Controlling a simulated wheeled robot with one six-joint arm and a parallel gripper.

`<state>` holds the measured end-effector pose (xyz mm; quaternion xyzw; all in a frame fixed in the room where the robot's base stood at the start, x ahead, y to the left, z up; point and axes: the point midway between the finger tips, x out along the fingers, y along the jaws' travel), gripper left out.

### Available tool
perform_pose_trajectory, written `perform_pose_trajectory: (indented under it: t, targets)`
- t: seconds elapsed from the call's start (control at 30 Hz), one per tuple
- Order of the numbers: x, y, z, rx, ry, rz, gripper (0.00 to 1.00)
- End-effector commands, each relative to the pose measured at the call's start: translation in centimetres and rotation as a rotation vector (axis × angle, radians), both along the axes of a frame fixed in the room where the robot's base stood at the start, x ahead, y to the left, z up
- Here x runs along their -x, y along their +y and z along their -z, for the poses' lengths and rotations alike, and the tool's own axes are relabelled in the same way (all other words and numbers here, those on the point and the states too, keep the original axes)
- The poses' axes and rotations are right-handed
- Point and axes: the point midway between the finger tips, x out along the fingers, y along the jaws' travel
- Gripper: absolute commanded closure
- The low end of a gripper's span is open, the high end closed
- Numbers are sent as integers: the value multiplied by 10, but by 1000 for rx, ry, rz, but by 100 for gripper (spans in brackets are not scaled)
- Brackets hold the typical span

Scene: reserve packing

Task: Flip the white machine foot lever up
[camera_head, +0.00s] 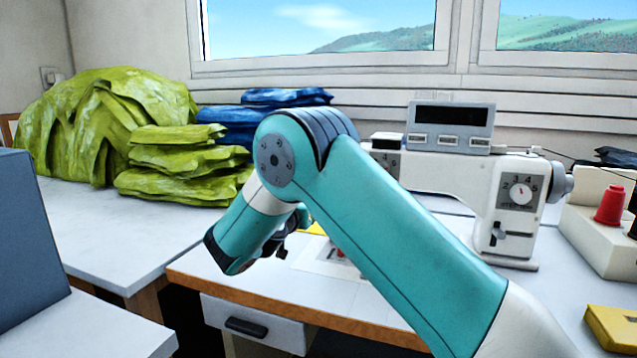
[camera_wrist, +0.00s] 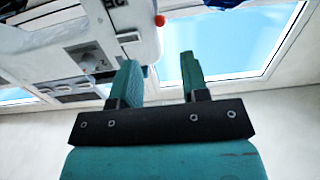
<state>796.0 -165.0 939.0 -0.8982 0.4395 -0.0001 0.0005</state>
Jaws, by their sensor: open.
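The white sewing machine (camera_head: 515,180) stands on the table at the right in the head view. Its left end is largely hidden behind my teal arm. A white machine body (camera_wrist: 105,35) also shows at the upper left of the wrist view, which looks turned over. A small red tip (camera_wrist: 160,20) sticks out at its edge; I cannot tell whether it belongs to the foot lever. My gripper (camera_wrist: 160,62) is open and empty, its fingers close to the machine body in the picture and apparently apart from it. In the head view the fingers are mostly hidden by my arm.
A lime-green fabric heap (camera_head: 75,125), folded green pieces (camera_head: 185,165) and blue cloths (camera_head: 285,97) lie at the back left. A red spool (camera_head: 609,205) and a yellow box (camera_head: 612,328) are at the right. The left white tabletop (camera_head: 115,235) has free room.

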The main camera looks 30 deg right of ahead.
Motion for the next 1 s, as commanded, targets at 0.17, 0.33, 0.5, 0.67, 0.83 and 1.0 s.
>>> perform_pose_trajectory:
  t: [0.17, 0.33, 0.5, 0.67, 0.83, 1.0]
  targets:
    - [-26, -35, -1, 0, -2, 4, 58]
    - [-47, -61, -1, 0, -1, 2, 58]
    - [-60, -77, 0, 0, 0, -1, 58]
    - [-65, -83, 0, 1, -1, -1, 58]
    - [-66, -84, 1, 1, 1, -2, 58]
    - [-66, -83, 1, 1, 1, -2, 79]
